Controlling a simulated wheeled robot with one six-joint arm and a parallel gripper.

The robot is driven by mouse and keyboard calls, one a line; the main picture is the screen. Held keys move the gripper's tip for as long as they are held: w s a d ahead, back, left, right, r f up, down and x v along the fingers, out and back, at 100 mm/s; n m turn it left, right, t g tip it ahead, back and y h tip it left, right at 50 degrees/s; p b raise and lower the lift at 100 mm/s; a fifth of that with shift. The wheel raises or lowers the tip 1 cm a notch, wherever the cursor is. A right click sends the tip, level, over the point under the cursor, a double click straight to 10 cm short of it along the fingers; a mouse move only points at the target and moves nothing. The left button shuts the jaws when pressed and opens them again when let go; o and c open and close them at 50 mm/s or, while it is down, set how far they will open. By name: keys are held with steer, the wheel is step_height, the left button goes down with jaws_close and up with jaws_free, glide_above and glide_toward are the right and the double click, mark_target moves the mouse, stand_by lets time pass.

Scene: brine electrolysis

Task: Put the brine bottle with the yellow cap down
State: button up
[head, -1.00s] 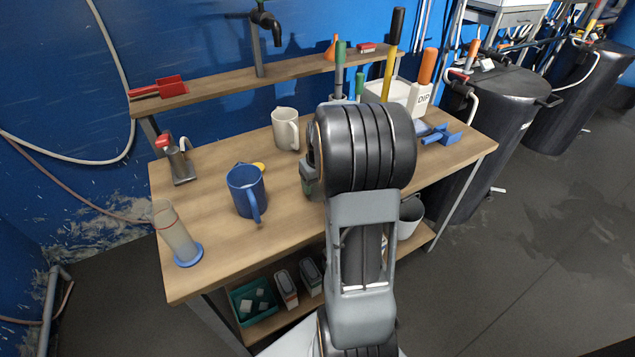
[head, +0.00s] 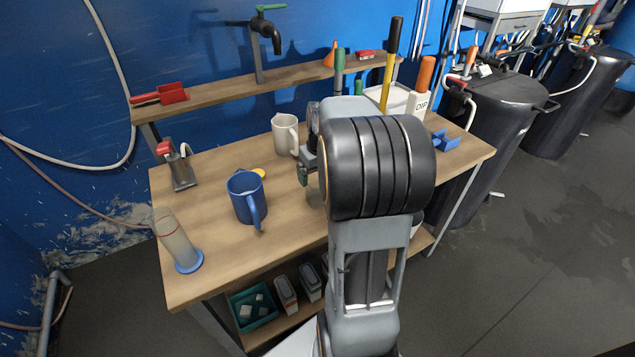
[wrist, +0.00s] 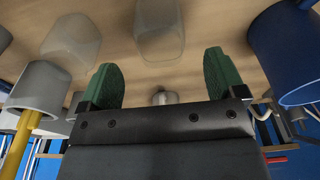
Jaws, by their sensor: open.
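My gripper (wrist: 162,77) has two green fingers spread apart with nothing between them. In the head view my gripper (head: 306,172) is mostly hidden by my arm, above the middle of the workbench (head: 210,270). No bottle with a yellow cap shows clearly. A small yellow round thing (head: 258,173) lies partly hidden behind the blue mug (head: 244,197); I cannot tell whether it is a cap. In the wrist view a pale translucent vessel (wrist: 160,30) stands beyond the fingers, apart from them, and another (wrist: 73,42) stands left of it. Their caps are not visible.
The blue mug also shows close by in the wrist view (wrist: 290,50). A cream jug (head: 285,134) stands behind my gripper. A cylinder with a blue base (head: 178,243) stands at the bench's left.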

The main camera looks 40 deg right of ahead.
step_height(320, 180, up, 5)
steer(key=s+a+f, duration=0.1)
steer(key=s+a, duration=0.4)
steer(key=a, duration=0.5)
steer(key=s+a+f+n+t, duration=0.1)
steer(key=s+a, duration=0.5)
steer(key=a, duration=0.4)
steer(key=shift+s+a+f+n+t, duration=0.2)
steer(key=shift+a+f+n+t, duration=0.1)
steer(key=shift+f, duration=0.1)
